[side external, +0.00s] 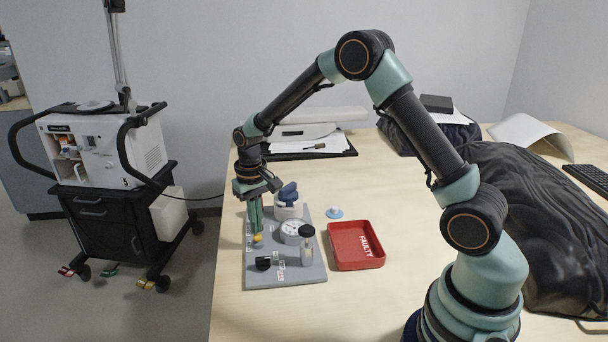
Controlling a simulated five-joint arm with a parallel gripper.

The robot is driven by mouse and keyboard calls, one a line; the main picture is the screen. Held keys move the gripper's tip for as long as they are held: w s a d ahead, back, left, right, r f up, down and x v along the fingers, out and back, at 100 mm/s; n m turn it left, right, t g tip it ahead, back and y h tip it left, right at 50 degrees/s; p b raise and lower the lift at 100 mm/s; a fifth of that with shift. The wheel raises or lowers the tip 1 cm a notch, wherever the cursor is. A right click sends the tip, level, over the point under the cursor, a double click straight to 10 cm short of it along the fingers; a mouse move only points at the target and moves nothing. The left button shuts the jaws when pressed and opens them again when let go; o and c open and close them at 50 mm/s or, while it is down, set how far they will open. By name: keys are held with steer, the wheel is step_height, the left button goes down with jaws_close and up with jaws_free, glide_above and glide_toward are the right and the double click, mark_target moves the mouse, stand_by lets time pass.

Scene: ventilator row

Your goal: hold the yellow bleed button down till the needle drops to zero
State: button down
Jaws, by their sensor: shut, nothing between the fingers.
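The yellow bleed button (258,240) sits at the left part of a grey panel (290,274) on the table. My gripper (255,231) points straight down with its green fingers shut and empty. Its tips are right at or just above the button; I cannot tell whether they touch or press it. A round white-faced gauge (294,232) is to the right of the button. Its needle is too small to read.
The panel also bears a blue-topped white part (288,202), a black-capped cylinder (307,246) and a black knob (263,263). A red tray marked FAULTY (355,246) stands to the right, with a small blue disc (334,213) behind it. The front table is clear.

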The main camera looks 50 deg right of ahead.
mark_target(257, 236)
steer(key=shift+r, duration=2.15)
steer(key=shift+r, duration=0.2)
steer(key=s+r+n+t, duration=0.1)
steer(key=s+r+t, duration=0.2)
steer(key=s+r, duration=0.6)
steer(key=s+a+r+n+t, duration=0.1)
steer(key=s+r+n+t, duration=0.1)
steer(key=s+r, duration=0.3)
steer(key=s, duration=0.4)
steer(key=shift+s+a+r+t, duration=0.2)
steer(key=shift+a+t, duration=0.1)
steer(key=shift+a, duration=0.1)
